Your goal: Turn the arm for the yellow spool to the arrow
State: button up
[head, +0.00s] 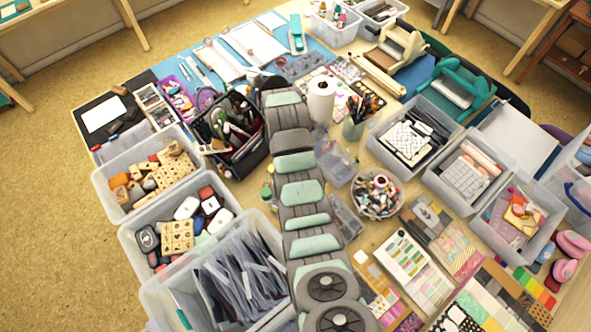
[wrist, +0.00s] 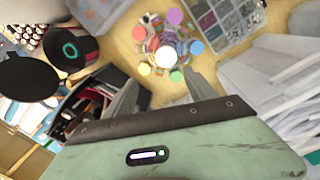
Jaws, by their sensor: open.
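A small stand with several round coloured discs or spools on short arms around a hub (wrist: 165,48) stands ahead in the wrist view. Purple, orange, pink, blue and green ones can be told apart. A small pale yellowish disc (wrist: 144,69) is at its lower left, but I cannot tell for sure that it is the yellow spool. I cannot make out the arrow. My gripper (wrist: 163,82) is open and empty, its two grey fingers apart, with the stand showing beyond and between them. In the head view my arm fills the middle, and neither gripper nor stand can be made out.
In the wrist view, a clear divided box (wrist: 222,22) is at upper right, a dark round-topped item (wrist: 70,47) at left, and pale papers (wrist: 285,65) at right. In the head view, bins such as the stamp bin (head: 125,205), a paper roll (head: 321,98) and a pen cup (head: 353,128) crowd the table.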

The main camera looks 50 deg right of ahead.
jog(key=shift+s+d+f+p, duration=0.1)
jog(key=shift+s+f+p, duration=0.15)
jog(key=shift+f, duration=1.45)
jog(key=shift+s+a+f+p, duration=0.1)
jog(key=shift+f+p, duration=0.25)
jog(key=shift+f, duration=1.35)
jog(key=shift+s+d+f+p, duration=0.1)
jog(key=shift+s+f+p, duration=0.15)
jog(key=shift+f, duration=1.45)
jog(key=shift+c, duration=0.4)
jog(key=shift+f, duration=0.1)
grip_shut()
